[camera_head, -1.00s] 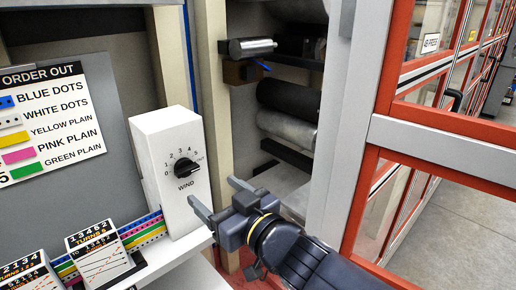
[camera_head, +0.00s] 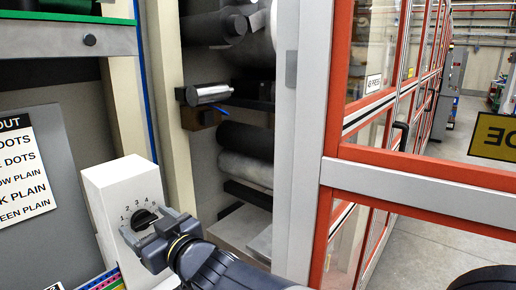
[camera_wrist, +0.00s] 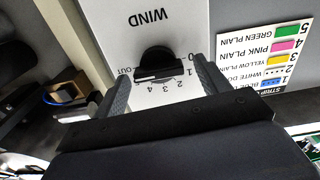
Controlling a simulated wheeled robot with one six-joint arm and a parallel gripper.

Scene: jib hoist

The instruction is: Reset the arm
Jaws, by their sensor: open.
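My gripper (camera_head: 147,226) is open, its two fingers reaching toward the dial face of the white WIND box (camera_head: 108,186). The black round knob (camera_head: 143,216) sits between the fingertips in the head view. In the wrist view the box appears upside down, with the knob (camera_wrist: 157,62) between the two spread fingers (camera_wrist: 157,76) and a gap visible on each side. Numbers and the word OUT ring the knob. The lower part of the box is partly hidden behind my gripper in the head view.
An order sign (camera_head: 22,170) hangs on the grey panel at left. Right of the box, dark and grey rollers (camera_head: 245,140) sit in a recess beside a pale post (camera_head: 299,150). Red-framed glass panels (camera_head: 425,180) stand at right, with open floor beyond.

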